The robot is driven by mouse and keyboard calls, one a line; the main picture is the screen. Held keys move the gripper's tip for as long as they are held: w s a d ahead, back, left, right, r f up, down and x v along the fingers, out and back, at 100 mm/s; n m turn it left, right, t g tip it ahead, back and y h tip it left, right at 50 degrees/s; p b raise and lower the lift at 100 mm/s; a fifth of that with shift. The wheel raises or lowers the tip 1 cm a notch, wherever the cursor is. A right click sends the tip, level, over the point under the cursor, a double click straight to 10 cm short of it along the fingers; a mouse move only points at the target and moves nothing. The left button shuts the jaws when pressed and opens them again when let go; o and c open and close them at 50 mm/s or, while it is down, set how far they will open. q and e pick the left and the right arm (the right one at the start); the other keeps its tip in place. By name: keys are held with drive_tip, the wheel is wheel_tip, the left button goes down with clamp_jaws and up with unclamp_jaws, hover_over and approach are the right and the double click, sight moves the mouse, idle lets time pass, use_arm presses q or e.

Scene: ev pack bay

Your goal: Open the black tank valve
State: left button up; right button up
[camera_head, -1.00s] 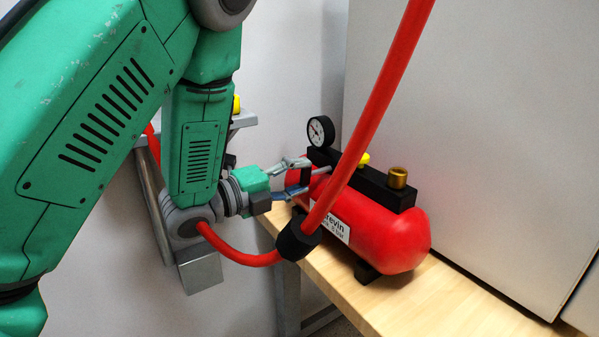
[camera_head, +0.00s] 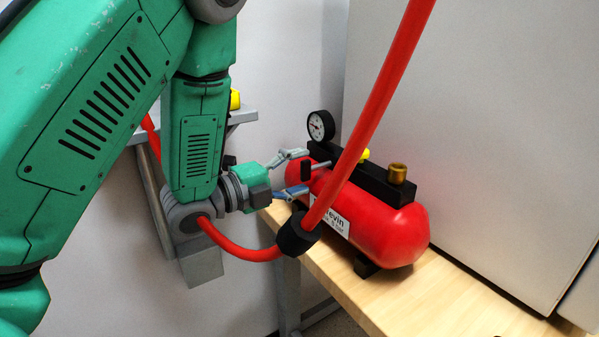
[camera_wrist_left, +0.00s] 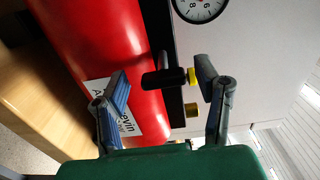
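In the left wrist view the valve handle (camera_wrist_left: 163,78) lies between my fingertips, with a gap on each side. My left gripper (camera_head: 304,172) is open, one finger above the handle and one below it in the head view. The tank lies on its side on the wooden bench. A red hose passes in front and hides part of it. My right gripper is not in view.
A round pressure gauge (camera_head: 321,126), a yellow knob (camera_head: 364,155) and a brass fitting (camera_head: 397,173) stand on the tank's black top bar. A pale cabinet (camera_head: 480,120) rises behind. The wooden bench (camera_head: 425,300) is clear in front. The red hose (camera_head: 370,110) crosses the view.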

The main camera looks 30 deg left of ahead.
use_arm(q)
drive_tip(key=shift+a, duration=0.1)
drive_tip(key=v, duration=0.7)
drive_tip(key=shift+s, duration=0.15)
drive_tip(key=shift+a+f, duration=0.1)
idle(0.4)
drive_tip(key=s+d+f+n+g+y+p, duration=0.15)
drive_tip(key=f+n+g+y, duration=0.35)
drive_tip(key=f, duration=0.6)
drive_tip(key=s+d+f+n+g+p, duration=0.1)
drive_tip(key=s+f+n+g, duration=0.15)
drive_tip(key=f+n, duration=0.65)
drive_tip(key=s+d+f+n+g+y+p, duration=0.1)
drive_tip(key=s+d+f+n+g, duration=0.1)
drive_tip(key=s+f, duration=0.4)
drive_tip(key=s+d+f+n+g, duration=0.2)
drive_tip(key=s+f+n+g, duration=0.3)
drive_tip(key=s, duration=0.8)
wheel_tip(320, 180, down, 2)
drive_tip(key=shift+d+f+n+g+y+p, duration=0.1)
drive_tip(key=shift+d+n+g+y+p, duration=0.25)
drive_tip(key=shift+g, duration=0.4)
